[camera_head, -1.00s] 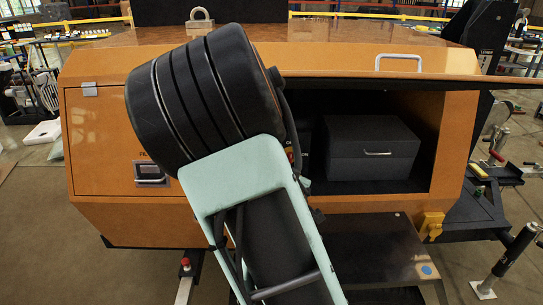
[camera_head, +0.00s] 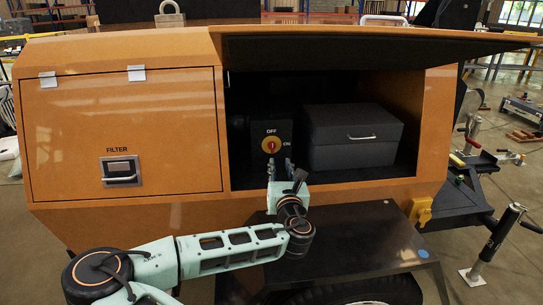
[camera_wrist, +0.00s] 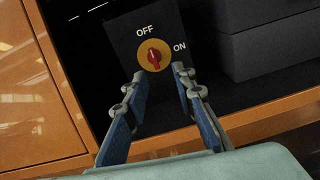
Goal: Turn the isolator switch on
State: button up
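The isolator switch (camera_head: 271,145) is a red knob on a yellow disc, mounted on a dark box inside the open compartment of the orange light tower. OFF is printed above it and ON to its right. In the wrist view the red knob (camera_wrist: 153,55) stands nearly upright, its end towards OFF. My gripper (camera_head: 280,165) is in front of and a little below the switch. In the wrist view its two fingers (camera_wrist: 157,73) are spread apart, with nothing between them, and their tips are near the lower edge of the yellow disc, apparently not touching the knob.
A dark grey box with a handle (camera_head: 352,138) stands right of the switch in the compartment. The raised door (camera_head: 370,48) hangs over the opening. The closed FILTER panel (camera_head: 121,130) is at the left. A dark fender (camera_head: 355,235) lies below the opening.

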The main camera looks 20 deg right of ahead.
aim_at(273, 148)
jog(key=shift+n+y, duration=0.3)
jog(key=shift+n, duration=0.3)
jog(key=x, duration=0.7)
jog(key=b+x, duration=0.1)
jog(key=x, duration=0.2)
jog(key=shift+w+a+r, duration=0.1)
jog(key=shift+w+a, duration=0.2)
jog(key=shift+w, duration=0.2)
jog(key=shift+c, duration=0.6)
grip_shut()
